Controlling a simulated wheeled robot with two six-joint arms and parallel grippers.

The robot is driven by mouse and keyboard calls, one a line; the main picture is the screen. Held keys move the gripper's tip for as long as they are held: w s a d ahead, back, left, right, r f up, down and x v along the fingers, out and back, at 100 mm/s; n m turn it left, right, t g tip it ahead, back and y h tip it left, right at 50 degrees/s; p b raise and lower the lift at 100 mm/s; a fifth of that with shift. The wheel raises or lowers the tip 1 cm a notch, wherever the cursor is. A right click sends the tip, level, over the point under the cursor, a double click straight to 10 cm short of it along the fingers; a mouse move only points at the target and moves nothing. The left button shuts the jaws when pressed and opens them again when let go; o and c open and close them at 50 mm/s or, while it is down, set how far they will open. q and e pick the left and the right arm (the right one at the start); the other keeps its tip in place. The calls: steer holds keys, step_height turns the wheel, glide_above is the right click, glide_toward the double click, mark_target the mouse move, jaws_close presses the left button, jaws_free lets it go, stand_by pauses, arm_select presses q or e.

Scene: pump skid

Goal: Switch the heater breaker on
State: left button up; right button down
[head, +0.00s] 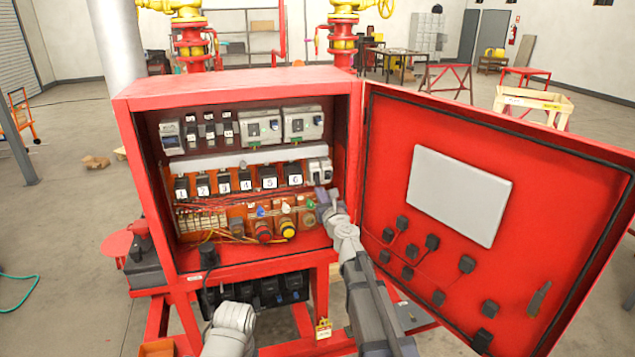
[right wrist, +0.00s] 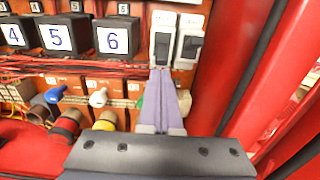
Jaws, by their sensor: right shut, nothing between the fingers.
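Two white breakers with dark toggles sit side by side at the right end of the middle row in the open red cabinet. The left breaker (right wrist: 163,38) and the right breaker (right wrist: 188,45) show close up in the right wrist view; in the head view the pair (head: 319,170) is small. I cannot read which is the heater breaker, nor tell their on/off positions. My right gripper (head: 323,196) is shut and empty. Its fingertips (right wrist: 160,74) are just below the left breaker's toggle; contact cannot be told.
Numbered black blocks (head: 245,182) run left of the breakers. Below are loose wires and colored knobs (head: 287,228). The cabinet's side wall is close on the right, and its red door (head: 390,150) stands open to the right.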

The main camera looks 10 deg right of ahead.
steer(key=shift+r, duration=0.25)
stand_by(0.5)
steer(key=shift+r+p, duration=0.85)
steer(key=shift+p, duration=0.25)
steer(key=shift+s, duration=0.1)
steer(key=s, duration=0.7)
steer(key=shift+f+b, duration=0.35)
